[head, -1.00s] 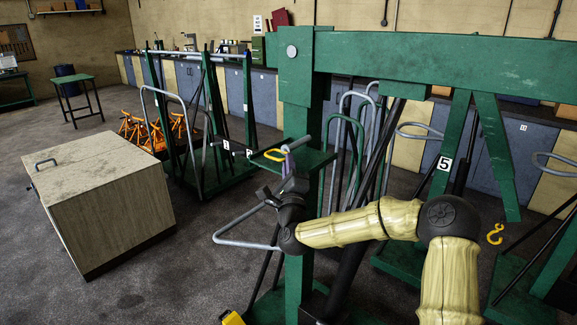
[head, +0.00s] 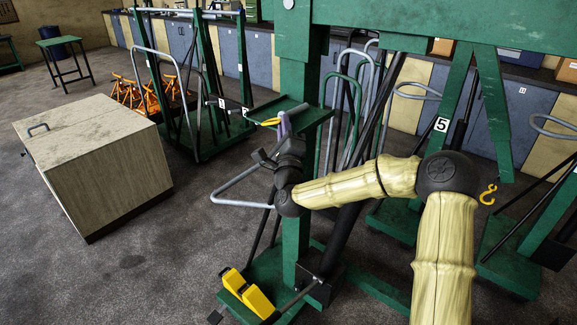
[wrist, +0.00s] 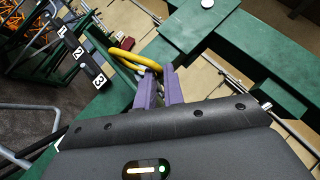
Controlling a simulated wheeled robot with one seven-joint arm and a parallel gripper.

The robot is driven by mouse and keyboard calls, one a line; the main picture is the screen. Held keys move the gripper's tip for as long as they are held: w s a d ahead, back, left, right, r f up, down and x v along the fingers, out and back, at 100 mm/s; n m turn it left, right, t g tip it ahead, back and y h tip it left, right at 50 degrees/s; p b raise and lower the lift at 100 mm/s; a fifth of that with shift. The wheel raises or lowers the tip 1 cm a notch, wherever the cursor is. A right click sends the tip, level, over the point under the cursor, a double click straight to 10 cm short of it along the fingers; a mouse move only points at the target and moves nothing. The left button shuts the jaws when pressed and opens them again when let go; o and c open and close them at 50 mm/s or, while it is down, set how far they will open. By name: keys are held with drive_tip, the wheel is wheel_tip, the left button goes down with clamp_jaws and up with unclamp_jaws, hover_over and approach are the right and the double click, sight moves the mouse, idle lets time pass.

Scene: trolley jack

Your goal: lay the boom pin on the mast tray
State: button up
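The boom pin shows as a yellow loop handle (head: 270,122); its grey shaft is hard to make out now. The yellow loop (wrist: 128,58) also shows in the wrist view, running to the tips of my purple fingers. The mast tray (head: 300,113) is a small green plate on the side of the green mast (head: 297,190). My gripper (head: 283,122) is at the tray's near left edge. In the wrist view my gripper (wrist: 158,75) has a narrow gap between its fingers and looks shut on the handle. Contact between pin and tray cannot be told.
The green boom (head: 450,22) runs across the top right. A grey handle bar (head: 240,192) juts out below my gripper. Floor between cabinet and jack is clear.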

drive_tip(key=shift+o, duration=0.5)
drive_tip(key=b+v, duration=0.5)
drive_tip(key=v, duration=1)
drive_tip(key=shift+d+f, duration=0.15)
drive_tip(key=shift+d, duration=0.1)
drive_tip(key=shift+s, duration=0.4)
drive_tip(key=a+f+n+g+y, duration=0.55)
drive_tip(key=f+n, duration=0.35)
drive_tip(key=n, duration=0.2)
drive_tip(key=s+d+f+n+g+h, duration=0.2)
drive_tip(key=d+f+n+g, duration=0.2)
drive_tip(key=f+n+g, duration=0.3)
drive_tip(key=s+d+f+n+g+h, duration=0.3)
drive_tip(key=s+d+g+h, duration=0.3)
drive_tip(key=s+d, duration=1)
drive_tip(key=shift+d+f+n+g, duration=0.15)
drive_tip(key=shift+d+n+g, duration=0.25)
drive_tip(key=shift+d+g, duration=0.4)
